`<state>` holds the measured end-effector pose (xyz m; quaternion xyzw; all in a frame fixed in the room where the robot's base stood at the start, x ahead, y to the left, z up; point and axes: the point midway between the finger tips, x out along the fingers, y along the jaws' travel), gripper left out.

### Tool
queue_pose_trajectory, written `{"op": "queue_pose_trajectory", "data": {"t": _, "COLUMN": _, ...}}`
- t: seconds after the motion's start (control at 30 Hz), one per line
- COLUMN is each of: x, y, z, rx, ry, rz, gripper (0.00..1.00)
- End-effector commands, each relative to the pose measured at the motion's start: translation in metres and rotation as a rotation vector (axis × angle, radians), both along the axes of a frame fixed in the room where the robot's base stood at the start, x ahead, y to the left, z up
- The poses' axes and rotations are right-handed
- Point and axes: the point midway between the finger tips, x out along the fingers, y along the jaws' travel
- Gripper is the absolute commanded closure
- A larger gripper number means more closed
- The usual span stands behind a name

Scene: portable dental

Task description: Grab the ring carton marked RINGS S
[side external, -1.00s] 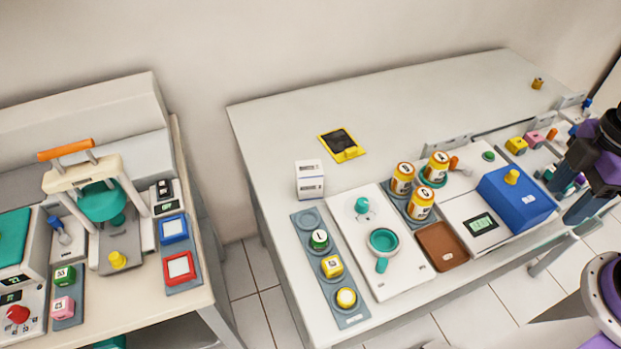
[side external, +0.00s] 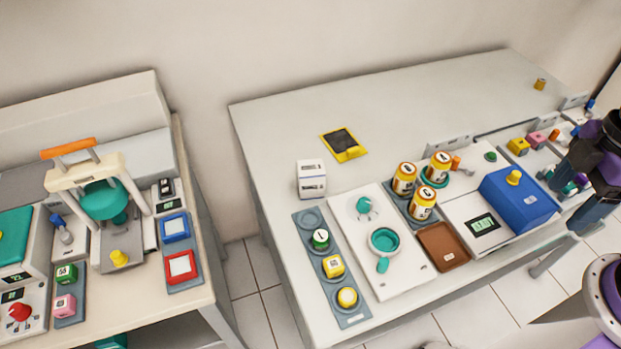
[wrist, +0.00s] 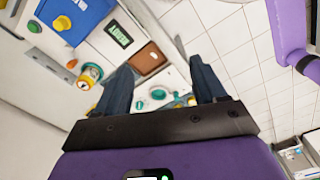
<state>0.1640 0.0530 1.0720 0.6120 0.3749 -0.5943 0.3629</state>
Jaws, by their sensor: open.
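A small white carton (side external: 311,180) with dark printed bands stands upright on the long pale table, left of its middle. Its lettering is too small to read, so I cannot confirm the RINGS S mark. I cannot make it out in the wrist view. My gripper (side external: 576,202) is at the far right of the side view, beyond the blue box and well away from the carton. In the wrist view my gripper (wrist: 160,76) has its two dark fingers spread wide with nothing held between them.
A blue box (side external: 519,199) with a yellow knob, a brown tray (side external: 442,247) and several orange-labelled jars (side external: 422,204) stand between gripper and carton. A grey strip (side external: 349,320) holding small containers lies in front of the carton. A yellow-framed pad (side external: 344,146) lies behind it. The table's back is mostly clear.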

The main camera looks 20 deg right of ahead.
Motion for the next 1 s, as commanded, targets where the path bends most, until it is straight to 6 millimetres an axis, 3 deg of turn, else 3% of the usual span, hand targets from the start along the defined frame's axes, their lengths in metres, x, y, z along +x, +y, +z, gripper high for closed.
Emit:
{"op": "queue_pose_trajectory", "data": {"t": 0.33, "x": 0.001, "y": 0.0, "z": 0.0, "rx": -0.003, "ry": -0.001, "rz": 0.002, "gripper": 0.08}}
{"op": "queue_pose_trajectory", "data": {"t": 0.47, "x": 0.012, "y": 0.005, "z": -0.003, "rx": -0.052, "ry": -0.019, "rz": 0.053, "gripper": 0.08}}
{"op": "queue_pose_trajectory", "data": {"t": 0.77, "x": 0.089, "y": 0.053, "z": -0.027, "rx": -0.389, "ry": -0.15, "rz": 0.419, "gripper": 0.08}}
{"op": "queue_pose_trajectory", "data": {"t": 1.0, "x": 0.148, "y": 0.117, "z": -0.052, "rx": -0.675, "ry": -0.267, "rz": 0.761, "gripper": 0.08}}
